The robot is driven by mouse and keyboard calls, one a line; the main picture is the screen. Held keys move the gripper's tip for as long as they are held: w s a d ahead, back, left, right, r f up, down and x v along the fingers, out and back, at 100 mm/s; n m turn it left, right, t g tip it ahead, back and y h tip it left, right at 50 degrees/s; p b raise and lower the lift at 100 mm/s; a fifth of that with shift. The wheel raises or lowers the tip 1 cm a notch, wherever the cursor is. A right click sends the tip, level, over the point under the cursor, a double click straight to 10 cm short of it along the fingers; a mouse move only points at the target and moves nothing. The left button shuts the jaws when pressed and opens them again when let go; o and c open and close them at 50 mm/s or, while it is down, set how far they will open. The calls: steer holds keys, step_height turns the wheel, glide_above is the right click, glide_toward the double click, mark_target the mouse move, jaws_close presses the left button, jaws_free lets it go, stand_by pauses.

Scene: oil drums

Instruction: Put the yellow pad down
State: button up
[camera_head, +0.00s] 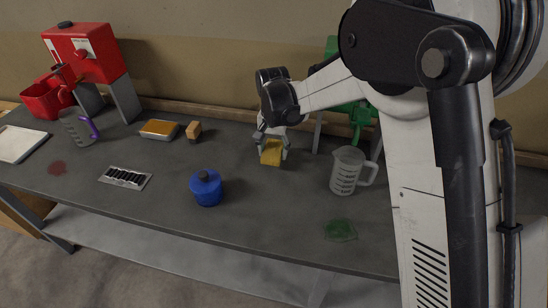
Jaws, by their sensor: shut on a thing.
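The yellow pad (271,153) is held upright between the fingers of my gripper (271,146). My gripper is shut on it, over the dark workbench (235,228) near the back, left of the measuring jug. The pad's lower edge is close to the bench top; I cannot tell whether it touches. The upper part of the pad is hidden by the gripper.
A clear measuring jug (346,172) stands to the right, and a blue container (206,188) to the front left. A green spill (340,230) lies front right.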

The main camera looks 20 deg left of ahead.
step_height(320, 180, down, 4)
steer(key=shift+f, duration=0.1)
stand_by(0.4)
steer(key=shift+d+f+b, duration=0.1)
steer(key=shift+f+b, duration=0.15)
steer(key=shift+b, duration=0.05)
steer(key=o, duration=1.3)
steer(key=shift+o, duration=0.2)
steer(key=shift+r, duration=0.1)
